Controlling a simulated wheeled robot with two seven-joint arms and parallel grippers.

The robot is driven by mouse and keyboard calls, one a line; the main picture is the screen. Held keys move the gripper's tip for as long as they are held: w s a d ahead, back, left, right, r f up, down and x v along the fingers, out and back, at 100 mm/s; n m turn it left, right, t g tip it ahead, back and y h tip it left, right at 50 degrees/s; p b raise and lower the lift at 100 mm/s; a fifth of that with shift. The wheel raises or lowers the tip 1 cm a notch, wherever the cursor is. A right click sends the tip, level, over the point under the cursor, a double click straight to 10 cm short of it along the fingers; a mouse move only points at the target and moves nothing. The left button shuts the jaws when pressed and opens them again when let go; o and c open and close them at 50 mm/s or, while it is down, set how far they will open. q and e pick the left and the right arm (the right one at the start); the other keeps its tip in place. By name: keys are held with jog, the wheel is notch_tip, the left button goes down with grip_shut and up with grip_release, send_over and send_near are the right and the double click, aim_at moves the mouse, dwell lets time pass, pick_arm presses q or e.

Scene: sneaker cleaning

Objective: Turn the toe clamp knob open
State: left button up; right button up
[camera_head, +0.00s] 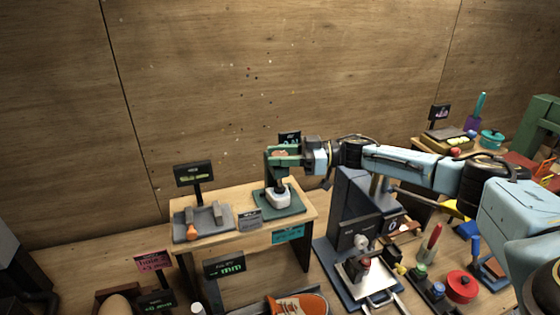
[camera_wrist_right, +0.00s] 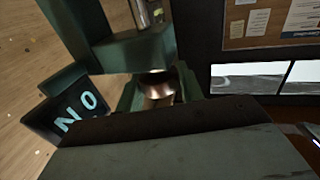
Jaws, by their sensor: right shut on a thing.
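The toe clamp knob (camera_head: 279,154) is a small copper-coloured piece at the top of the green clamp stand on the small wooden bench. It also shows in the right wrist view (camera_wrist_right: 158,88), framed by green parts. A white shoe-like block (camera_head: 278,194) sits beneath it on a green base (camera_head: 294,205). My right gripper (camera_head: 290,154) reaches in from the right and is shut on the knob; the fingertips are small and partly hidden among the green parts. My left gripper is not in view.
A grey tray (camera_head: 182,228) with an orange-tipped tool stands left on the bench (camera_head: 246,238). A dark blue machine (camera_head: 352,205) stands right, under my right arm. An orange sneaker (camera_head: 290,305) lies below at the front. A wooden wall is behind.

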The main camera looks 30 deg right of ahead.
jog(key=shift+n+g+y+b, duration=0.9)
jog(key=shift+n+g+b, duration=0.85)
jog(key=shift+g, duration=0.55)
jog(key=o, duration=1)
jog(key=shift+a, duration=0.1)
jog(key=shift+b+v, duration=1.5)
jog(key=shift+v, duration=2.3)
